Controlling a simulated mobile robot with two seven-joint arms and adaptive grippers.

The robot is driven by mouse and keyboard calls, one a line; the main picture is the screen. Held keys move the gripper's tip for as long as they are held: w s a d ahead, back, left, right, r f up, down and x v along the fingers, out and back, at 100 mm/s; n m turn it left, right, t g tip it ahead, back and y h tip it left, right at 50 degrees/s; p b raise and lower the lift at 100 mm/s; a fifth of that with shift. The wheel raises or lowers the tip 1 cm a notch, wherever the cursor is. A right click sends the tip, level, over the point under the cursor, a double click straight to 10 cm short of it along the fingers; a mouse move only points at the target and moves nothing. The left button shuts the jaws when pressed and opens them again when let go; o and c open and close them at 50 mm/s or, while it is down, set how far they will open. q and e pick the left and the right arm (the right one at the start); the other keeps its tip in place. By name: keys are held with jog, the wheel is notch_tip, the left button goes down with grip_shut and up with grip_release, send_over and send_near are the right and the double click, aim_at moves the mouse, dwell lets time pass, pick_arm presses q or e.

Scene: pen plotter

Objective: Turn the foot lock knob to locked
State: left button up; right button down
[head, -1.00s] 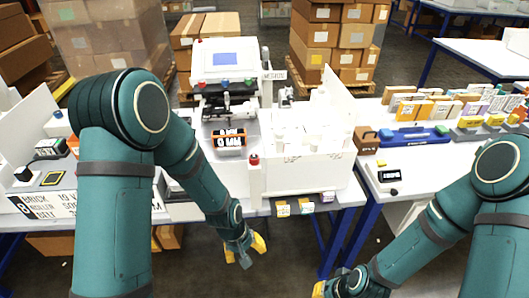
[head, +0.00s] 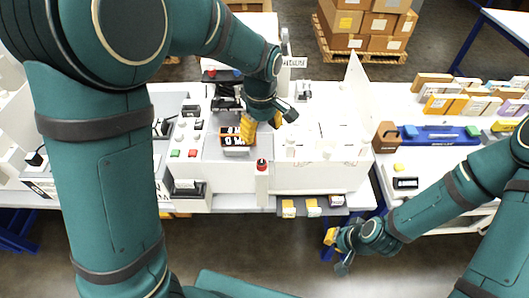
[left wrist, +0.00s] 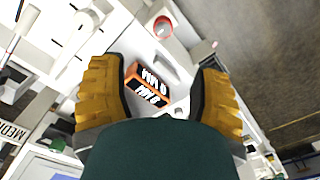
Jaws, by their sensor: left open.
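I cannot tell for certain which part is the foot lock knob. A red-topped knob (head: 262,164) stands on a white post at the machine's front edge. My left gripper (head: 262,124) is open and empty over the machine, beside the orange-framed "0 MM" display (head: 236,136). In the left wrist view this display (left wrist: 148,84) lies between the wide-spread yellow fingers. My right gripper (head: 336,252) is low in front of the table; its opening is unclear.
A white upright panel (head: 357,92) stands right of the left gripper. Buttons and switches (head: 187,130) lie to its left. A side table holds boxes (head: 447,103) and a blue tool (head: 430,134).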

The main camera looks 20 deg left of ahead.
aim_at(261, 162)
pick_arm(q)
jog(key=f, duration=0.9)
jog(key=f+b, duration=0.1)
jog(key=f, duration=0.3)
jog(key=shift+s+f, duration=0.15)
jog(key=shift+s, duration=0.1)
grip_shut()
